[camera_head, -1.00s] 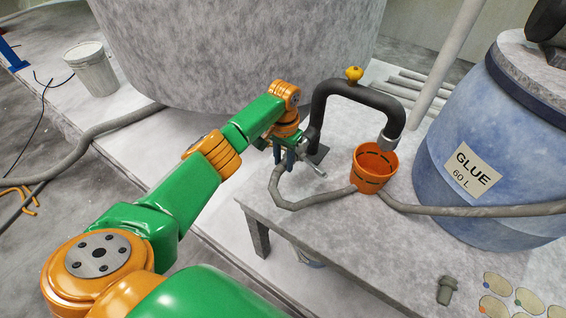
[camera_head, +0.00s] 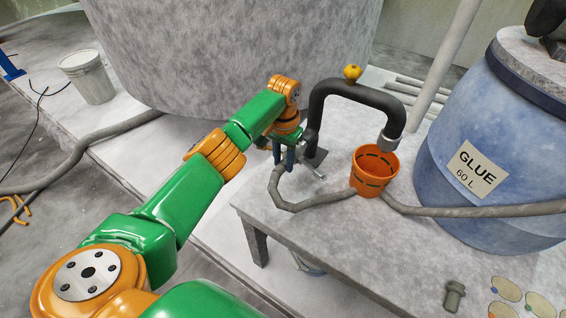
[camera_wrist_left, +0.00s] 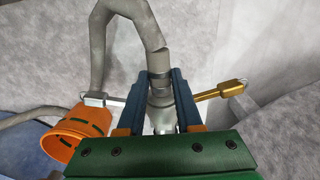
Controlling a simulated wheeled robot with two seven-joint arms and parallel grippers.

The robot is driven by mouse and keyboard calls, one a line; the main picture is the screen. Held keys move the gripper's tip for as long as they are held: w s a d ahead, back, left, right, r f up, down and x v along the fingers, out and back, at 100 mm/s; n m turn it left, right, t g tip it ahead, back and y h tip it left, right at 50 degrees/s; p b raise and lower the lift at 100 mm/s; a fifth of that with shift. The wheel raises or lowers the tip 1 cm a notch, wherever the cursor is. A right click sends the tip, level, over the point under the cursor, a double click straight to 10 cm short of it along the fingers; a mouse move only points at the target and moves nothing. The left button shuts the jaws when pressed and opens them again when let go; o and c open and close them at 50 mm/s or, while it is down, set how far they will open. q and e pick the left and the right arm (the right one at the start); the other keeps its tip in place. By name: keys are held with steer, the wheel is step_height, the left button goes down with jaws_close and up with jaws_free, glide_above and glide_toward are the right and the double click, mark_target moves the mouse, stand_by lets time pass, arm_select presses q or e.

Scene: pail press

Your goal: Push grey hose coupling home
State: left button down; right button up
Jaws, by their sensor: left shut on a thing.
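The grey hose coupling (camera_wrist_left: 161,97) sits between the two blue fingers of my left gripper (camera_wrist_left: 158,76) in the left wrist view. The gripper is shut on it. A silver lever (camera_wrist_left: 118,101) sticks out on its left and a brass-coloured lever (camera_wrist_left: 218,92) on its right. The grey hose (camera_wrist_left: 132,20) leads away from its far end. In the head view my left gripper (camera_head: 285,158) is beside the base of the black press pipe (camera_head: 316,115), above the bench's far left edge. The gripper mostly hides the coupling there. Whatever the coupling meets is hidden, so its seating cannot be told.
An orange pail (camera_head: 370,181) stands under the pipe's grey spout (camera_head: 389,139); hose runs on both sides of it. A blue glue drum (camera_head: 440,180) stands right. A small grey fitting (camera_head: 454,296) lies near the front of the bench (camera_head: 330,235). A large grey tank (camera_head: 230,60) stands behind.

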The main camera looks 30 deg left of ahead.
stand_by(0.4)
arm_select(q)
steer(key=c, duration=0.5)
jaws_free()
steer(key=shift+w+r, duration=0.1)
steer(key=shift+r, duration=0.05)
step_height(320, 180, up, 7)
steer(key=shift+d+f+b, duration=0.1)
steer(key=shift+b, duration=0.65)
